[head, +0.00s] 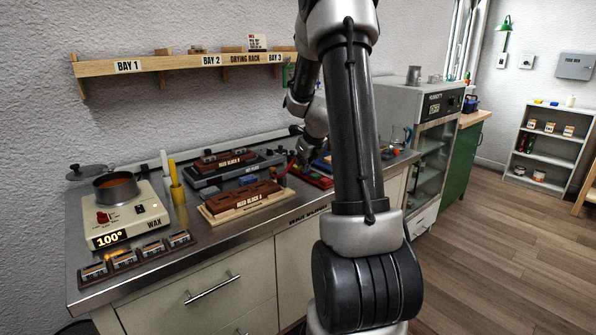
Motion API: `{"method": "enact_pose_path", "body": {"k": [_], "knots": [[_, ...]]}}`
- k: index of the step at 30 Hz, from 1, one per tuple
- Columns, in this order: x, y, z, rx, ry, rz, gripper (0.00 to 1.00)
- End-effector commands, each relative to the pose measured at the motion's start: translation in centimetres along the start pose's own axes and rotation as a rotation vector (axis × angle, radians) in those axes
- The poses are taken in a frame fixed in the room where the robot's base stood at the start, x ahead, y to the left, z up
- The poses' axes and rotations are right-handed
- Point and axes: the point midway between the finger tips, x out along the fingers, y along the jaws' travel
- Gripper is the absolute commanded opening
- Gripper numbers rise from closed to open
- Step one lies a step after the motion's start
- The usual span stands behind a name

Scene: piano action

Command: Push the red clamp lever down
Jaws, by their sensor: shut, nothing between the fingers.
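A thin red bar (289,166), likely the red clamp lever, rises at a slant on the bench just left of my arm. It is small, and its exact angle is hard to read. A red fixture (317,179) lies just right of it, partly hidden by my arm. My gripper (303,158) is low over the bench close to the red bar, small and dark. Its fingers look shut with nothing between them. I cannot tell whether it touches the bar.
A wooden block marked Reed Block B (243,198) and a dark fixture with another reed block (228,161) are left of my gripper. A pot (116,188) sits on the wax heater (130,219) farther left. A drying shelf (180,63) hangs above. A grey cabinet (433,130) stands right.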

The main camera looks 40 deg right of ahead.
Motion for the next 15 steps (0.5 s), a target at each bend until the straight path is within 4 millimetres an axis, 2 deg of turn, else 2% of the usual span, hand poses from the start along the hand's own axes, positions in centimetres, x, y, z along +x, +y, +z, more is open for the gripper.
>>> {"method": "enact_pose_path", "body": {"k": [6, 15], "knots": [[-0.83, -0.09, 0.54, -0.002, 0.0, 0.001, 0.0], [-0.9, -0.09, 0.58, -0.001, 0.0, 0.001, 0.0]]}}
